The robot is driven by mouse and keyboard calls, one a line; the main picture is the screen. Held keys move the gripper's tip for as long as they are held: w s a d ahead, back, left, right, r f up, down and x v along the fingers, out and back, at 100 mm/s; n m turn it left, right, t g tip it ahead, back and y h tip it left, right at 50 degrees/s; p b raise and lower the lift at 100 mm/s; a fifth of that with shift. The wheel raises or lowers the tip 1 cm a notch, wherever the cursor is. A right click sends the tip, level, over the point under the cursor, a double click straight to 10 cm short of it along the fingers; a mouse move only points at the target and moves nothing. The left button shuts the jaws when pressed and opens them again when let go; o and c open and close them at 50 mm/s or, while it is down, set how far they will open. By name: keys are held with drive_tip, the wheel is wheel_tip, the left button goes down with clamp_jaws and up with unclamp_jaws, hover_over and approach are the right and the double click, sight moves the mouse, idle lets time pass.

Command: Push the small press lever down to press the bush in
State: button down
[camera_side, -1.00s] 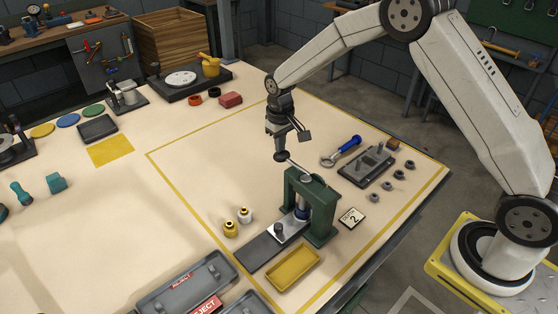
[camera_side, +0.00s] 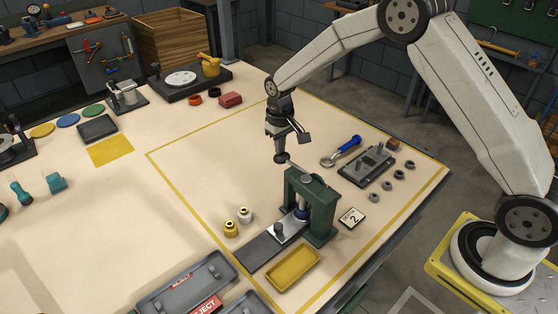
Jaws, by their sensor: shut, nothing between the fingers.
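The small green press (camera_side: 322,217) stands inside the yellow-outlined area of the table. Its lever (camera_side: 298,170) slopes from the top of the frame up to a dark round knob (camera_side: 281,158) at its left end. My gripper (camera_side: 281,150) is shut and empty, pointing down at the knob; it looks to be touching it or just above it, I cannot tell which. A blue and silver part (camera_side: 301,213) sits under the press ram, on a light plate. A dark peg (camera_side: 279,229) stands on the plate to its left. The bush itself is not clearly made out.
Two small brass and white parts (camera_side: 231,229) stand left of the press. A yellow tray (camera_side: 293,268) lies in front, and a card marked 2 (camera_side: 352,218) to the right. A blue-handled wrench (camera_side: 341,151) and a grey fixture plate (camera_side: 366,166) lie behind right. The table left of the press is largely clear.

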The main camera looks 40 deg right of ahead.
drive_tip(key=shift+f, duration=0.45)
idle(1.0)
idle(0.5)
wheel_tip(320, 180, up, 11)
idle(1.4)
idle(0.3)
drive_tip(key=s+d+f+t, duration=0.1)
drive_tip(key=s+f+t, duration=0.1)
drive_tip(key=s, duration=2.1)
drive_tip(key=shift+s+f+t, duration=0.3)
drive_tip(key=shift+s+f, duration=0.1)
drive_tip(key=shift+f, duration=0.1)
